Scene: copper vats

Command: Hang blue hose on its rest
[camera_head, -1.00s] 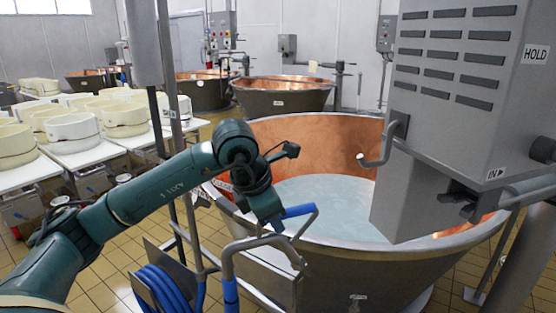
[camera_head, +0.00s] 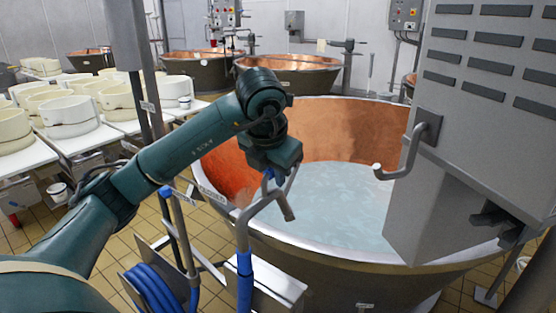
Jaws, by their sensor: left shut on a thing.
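The blue hose shows as a coil (camera_head: 150,288) against a grey plate at the lower left, and a blue length (camera_head: 245,278) runs up to a bent grey metal pipe (camera_head: 243,222). My left gripper (camera_head: 270,172) is above the near rim of the big copper vat, shut on a blue piece by the upper end of this pipe. A short grey nozzle-like end (camera_head: 285,206) points down below it. The fingertips are mostly hidden by the gripper body. An upright metal stand (camera_head: 183,235) is beside the coil; I cannot tell which part is the rest. My right gripper is not in view.
The copper vat (camera_head: 345,250) with pale liquid fills the middle. A grey machine housing (camera_head: 455,120) with a hooked handle (camera_head: 408,155) overhangs its right side. White tables (camera_head: 75,142) with cream moulds stand left. A grey column (camera_head: 125,35) is near my arm.

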